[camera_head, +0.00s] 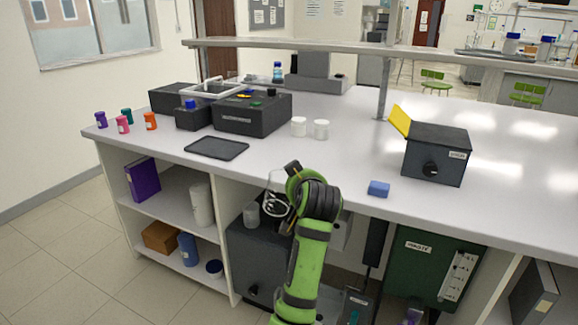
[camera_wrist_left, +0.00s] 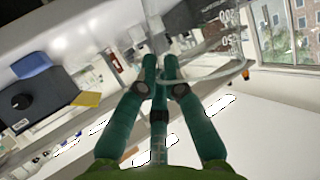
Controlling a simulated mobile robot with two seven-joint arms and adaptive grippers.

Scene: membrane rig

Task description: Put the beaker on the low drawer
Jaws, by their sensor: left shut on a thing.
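The beaker (camera_head: 276,203) is clear glass with a round rim. It is held in front of the bench edge, above the dark grey low drawer unit (camera_head: 262,262). My left gripper (camera_wrist_left: 158,68) is shut on the beaker, whose clear wall with white graduation marks shows in the left wrist view (camera_wrist_left: 226,30). In the head view my left wrist covers the fingers and part of the beaker. The drawer unit has a knob low on its front, and my arm covers its right side. My right gripper is not in view.
A grey cylinder (camera_head: 251,214) stands at the drawer unit's top, left of the beaker. The white bench top (camera_head: 330,160) overhangs it. A blue block (camera_head: 378,188) lies near the bench edge. A green waste box (camera_head: 432,270) is to the right.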

